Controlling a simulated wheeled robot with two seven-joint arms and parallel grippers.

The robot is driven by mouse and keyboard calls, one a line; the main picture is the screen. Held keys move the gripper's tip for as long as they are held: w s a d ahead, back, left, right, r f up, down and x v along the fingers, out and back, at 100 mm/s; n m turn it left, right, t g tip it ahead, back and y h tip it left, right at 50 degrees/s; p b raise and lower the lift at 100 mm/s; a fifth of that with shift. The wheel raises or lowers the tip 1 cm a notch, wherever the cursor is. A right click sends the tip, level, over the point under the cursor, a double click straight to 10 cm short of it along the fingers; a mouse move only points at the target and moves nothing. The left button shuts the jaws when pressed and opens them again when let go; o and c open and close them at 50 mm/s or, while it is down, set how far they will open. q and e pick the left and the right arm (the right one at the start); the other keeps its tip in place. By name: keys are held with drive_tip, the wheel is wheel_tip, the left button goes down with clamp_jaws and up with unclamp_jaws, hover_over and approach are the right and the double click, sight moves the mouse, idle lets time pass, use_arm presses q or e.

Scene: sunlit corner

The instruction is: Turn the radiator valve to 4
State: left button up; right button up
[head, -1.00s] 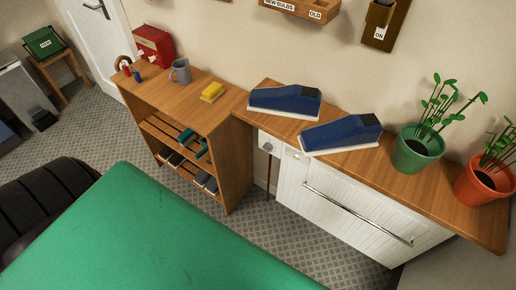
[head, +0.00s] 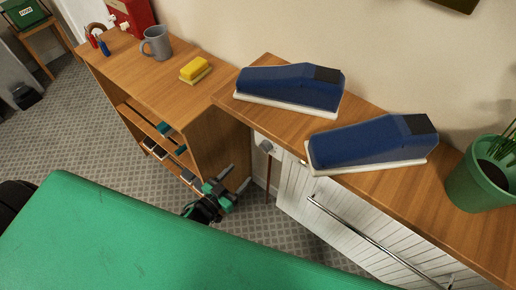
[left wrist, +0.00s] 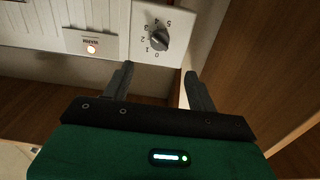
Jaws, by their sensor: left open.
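The radiator valve is a grey knob (left wrist: 158,40) on a white plate with the numbers 0 to 5 around it. I cannot tell surely which number it points at. In the head view the valve (head: 266,146) is small, at the left end of the white radiator (head: 350,230), below the shelf. My left gripper (head: 239,175), green and dark grey, is below and left of the valve in the head view. In the left wrist view its two fingers (left wrist: 160,72) are open and empty, with the knob beyond their tips, apart from them. My right gripper is not in view.
A lit panel (left wrist: 90,46) sits beside the dial. A wooden shelf (head: 292,128) above the radiator bears two blue objects (head: 290,85) and a potted plant (head: 480,185). A wooden rack (head: 215,140) stands left of the valve. A green surface (head: 150,240) fills the foreground.

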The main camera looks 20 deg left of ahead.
sight(265, 147)
use_arm(q)
drive_tip(key=x, duration=1.3)
drive_tip(key=shift+w+f, duration=0.1)
drive_tip(key=c, duration=1)
